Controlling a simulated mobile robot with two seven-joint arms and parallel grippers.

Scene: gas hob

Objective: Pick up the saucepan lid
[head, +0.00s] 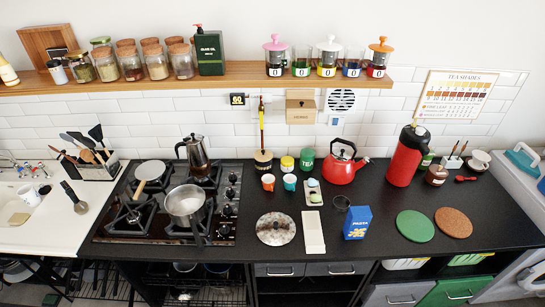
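The saucepan lid (276,229), a round shiny metal disc with a small dark knob in the middle, lies on the black worktop (375,265) to the right of the hob. Nothing covers it. The saucepan (184,203), a metal pan with its handle towards the front, stands uncovered on the front right of the gas hob (150,228). Neither my left nor my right gripper is in the head view.
A white rectangular slab (312,232) lies close to the right of the lid, with a blue pasta box (357,222) beyond it. Cups (268,182) and a red kettle (343,163) stand behind. The worktop's front edge is near. A long shelf (225,75) runs along the wall.

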